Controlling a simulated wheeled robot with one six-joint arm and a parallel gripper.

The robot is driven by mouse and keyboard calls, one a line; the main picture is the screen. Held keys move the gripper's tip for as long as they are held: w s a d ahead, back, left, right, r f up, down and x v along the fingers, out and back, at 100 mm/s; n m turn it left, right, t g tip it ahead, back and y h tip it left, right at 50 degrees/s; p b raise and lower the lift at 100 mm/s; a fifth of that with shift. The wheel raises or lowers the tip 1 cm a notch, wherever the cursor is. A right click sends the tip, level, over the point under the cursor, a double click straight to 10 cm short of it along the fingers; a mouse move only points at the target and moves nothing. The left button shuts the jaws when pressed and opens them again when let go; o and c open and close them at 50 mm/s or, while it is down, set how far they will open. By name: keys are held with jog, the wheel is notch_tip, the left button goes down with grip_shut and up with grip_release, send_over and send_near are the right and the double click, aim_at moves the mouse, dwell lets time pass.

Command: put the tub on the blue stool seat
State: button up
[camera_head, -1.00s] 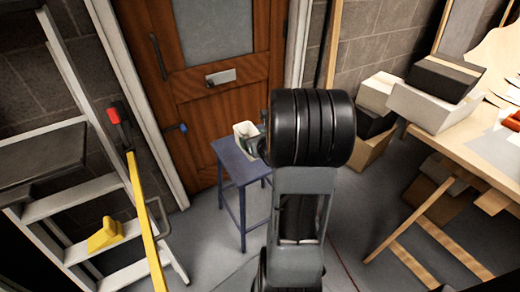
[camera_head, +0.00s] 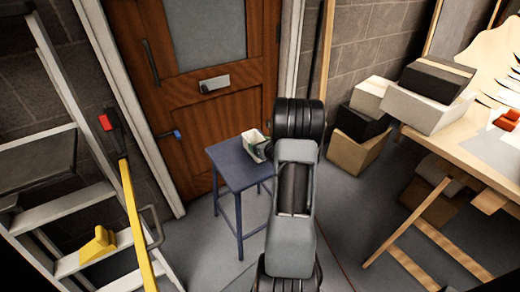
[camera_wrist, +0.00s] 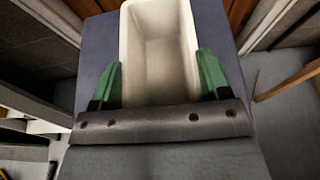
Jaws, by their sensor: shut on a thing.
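The tub (camera_wrist: 160,50) is a white, open, rectangular container. In the wrist view my gripper (camera_wrist: 160,85) is shut on it, with a green finger on each side of its near end. In the head view the tub (camera_head: 251,138) shows over the blue stool seat (camera_head: 229,163), toward its back right part. Whether the tub touches the seat or hangs just above it, I cannot tell. The blue seat also shows around the tub in the wrist view (camera_wrist: 92,72). In the head view my arm hides most of my gripper.
A wooden door (camera_head: 210,105) stands behind the stool. A stepladder (camera_head: 60,190) with a yellow bar is on the left. Boxes (camera_head: 430,95) and a wooden workbench (camera_head: 470,150) are on the right. Grey floor around the stool is clear.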

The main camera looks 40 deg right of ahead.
jog(key=shift+f, duration=1)
jog(key=shift+f+b, duration=0.25)
jog(key=shift+b, duration=0.15)
jog(key=o, duration=0.9)
jog(key=shift+r, duration=0.1)
jog(key=shift+o, duration=0.2)
